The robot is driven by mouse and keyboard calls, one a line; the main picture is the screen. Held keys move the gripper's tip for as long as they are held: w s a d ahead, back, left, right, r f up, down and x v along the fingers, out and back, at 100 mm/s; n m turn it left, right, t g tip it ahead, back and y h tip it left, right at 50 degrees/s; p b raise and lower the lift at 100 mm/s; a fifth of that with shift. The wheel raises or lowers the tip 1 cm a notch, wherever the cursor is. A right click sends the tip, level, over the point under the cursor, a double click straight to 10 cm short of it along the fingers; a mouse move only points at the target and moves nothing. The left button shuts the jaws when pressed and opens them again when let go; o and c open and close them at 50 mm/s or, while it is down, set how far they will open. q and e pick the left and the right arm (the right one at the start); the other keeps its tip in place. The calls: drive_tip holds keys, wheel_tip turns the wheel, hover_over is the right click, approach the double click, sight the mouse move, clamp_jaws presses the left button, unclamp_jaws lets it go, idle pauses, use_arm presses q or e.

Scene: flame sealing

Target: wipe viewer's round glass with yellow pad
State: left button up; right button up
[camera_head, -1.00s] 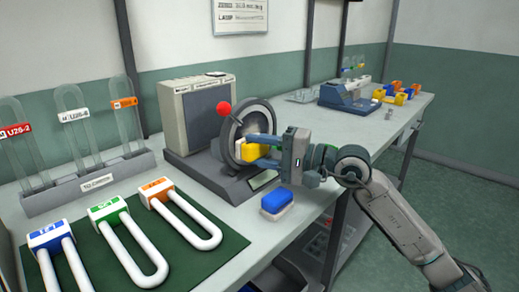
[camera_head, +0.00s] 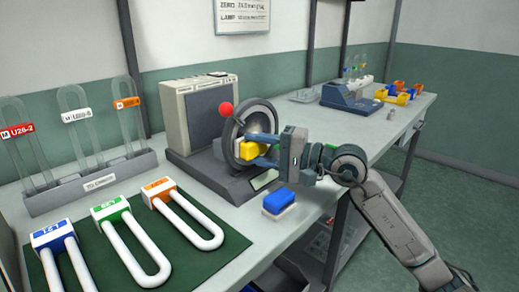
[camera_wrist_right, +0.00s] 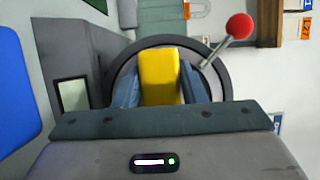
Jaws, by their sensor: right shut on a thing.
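The viewer (camera_head: 205,135) is a grey box with a dark front panel, a red-knobbed lever and a round glass in a dark ring (camera_head: 233,137). My right gripper (camera_head: 262,153) is shut on the yellow pad (camera_head: 249,151) and holds it in front of the round glass. In the right wrist view the yellow pad (camera_wrist_right: 160,77) stands between the two blue-grey fingers, with the ring (camera_wrist_right: 118,75) around and behind it. The pad hides most of the glass; I cannot tell whether it touches. My left gripper is not in view.
A blue-topped block (camera_head: 279,201) lies on the bench just in front of the viewer. A green mat (camera_head: 112,262) with several white U-shaped pieces is at the left front. A tube rack (camera_head: 90,185) stands behind it. The red knob (camera_head: 225,109) is close above the pad.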

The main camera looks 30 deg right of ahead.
drive_tip(key=shift+w+a, duration=0.15)
drive_tip(key=shift+w, duration=0.25)
